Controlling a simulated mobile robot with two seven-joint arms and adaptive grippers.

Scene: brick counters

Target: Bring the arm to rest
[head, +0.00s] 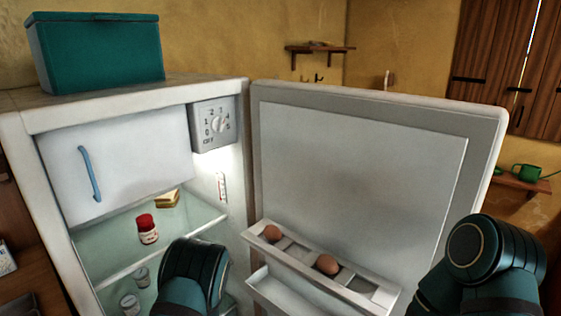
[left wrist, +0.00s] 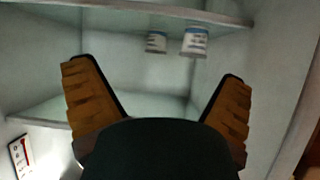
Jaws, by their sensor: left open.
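My left arm (head: 192,272) reaches into the open fridge (head: 150,88) in the head view, in front of its shelves; its gripper does not show there. In the left wrist view my left gripper (left wrist: 155,68) is open, its two orange-brown fingers wide apart with nothing between them. It is inside the fridge, with pale walls and glass shelves around it. My right arm (head: 482,262) is at the lower right of the head view, in front of the fridge door; its gripper is out of view.
The fridge door (head: 350,160) stands open, with eggs (head: 327,264) in its rack. A red-lidded jar (head: 147,230) and a sandwich (head: 167,199) sit on the upper shelf (head: 105,252). Small jars (head: 130,304) stand below. A teal box (head: 95,58) is on top.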

